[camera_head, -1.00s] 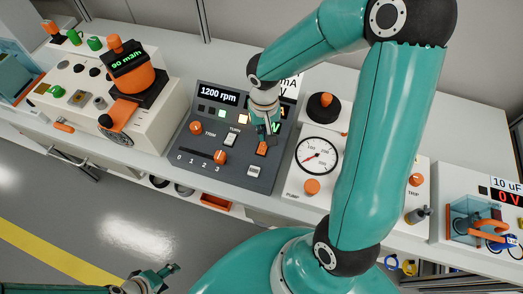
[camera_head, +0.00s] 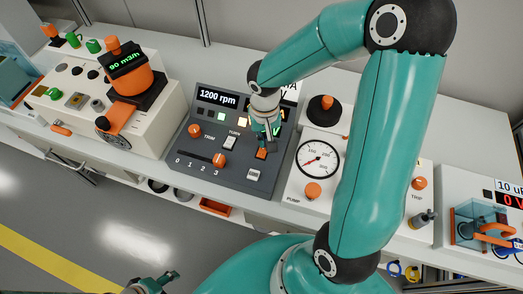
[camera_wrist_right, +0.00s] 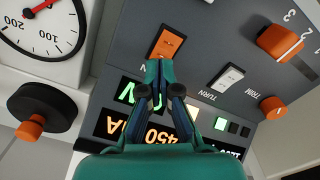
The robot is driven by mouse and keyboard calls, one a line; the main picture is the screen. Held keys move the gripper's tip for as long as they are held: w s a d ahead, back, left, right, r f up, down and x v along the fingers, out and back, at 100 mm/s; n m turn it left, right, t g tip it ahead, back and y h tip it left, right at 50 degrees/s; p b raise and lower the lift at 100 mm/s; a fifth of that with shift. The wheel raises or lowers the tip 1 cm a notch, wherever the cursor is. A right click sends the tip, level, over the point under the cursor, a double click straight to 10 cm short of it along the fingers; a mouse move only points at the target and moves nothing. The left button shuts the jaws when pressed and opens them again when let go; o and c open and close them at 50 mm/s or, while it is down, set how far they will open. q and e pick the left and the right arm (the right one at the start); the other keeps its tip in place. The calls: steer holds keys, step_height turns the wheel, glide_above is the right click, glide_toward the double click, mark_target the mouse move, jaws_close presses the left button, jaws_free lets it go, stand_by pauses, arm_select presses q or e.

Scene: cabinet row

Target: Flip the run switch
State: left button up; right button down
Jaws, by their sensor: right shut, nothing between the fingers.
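The orange rocker switch (camera_head: 261,154) sits on the dark grey control panel (camera_head: 235,180), below its displays. In the right wrist view the orange rocker (camera_wrist_right: 167,43) has a label ending in N beside it, the rest hidden by my fingers. My right gripper (camera_head: 271,146) is shut and empty, its tips close to the orange rocker. In the wrist view the shut fingertips (camera_wrist_right: 160,64) lie just beside the label end of the rocker; I cannot tell if they touch. My left gripper (camera_head: 168,279) is low at the bottom edge, away from the panel, too small to judge.
A white rocker labelled TURN (camera_head: 230,143), a TRIM knob (camera_head: 195,131), a slider knob (camera_head: 219,160) and a pale switch (camera_head: 253,174) share the panel. The pump unit's gauge (camera_head: 318,159) stands to the right, the orange flow device (camera_head: 133,83) to the left.

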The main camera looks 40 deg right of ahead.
steer(key=shift+f+b, duration=1.2)
steer(key=shift+b, duration=0.05)
stand_by(1.0)
steer(key=shift+r, duration=0.15)
steer(key=shift+r+p, duration=2.45)
steer(key=shift+r, duration=1)
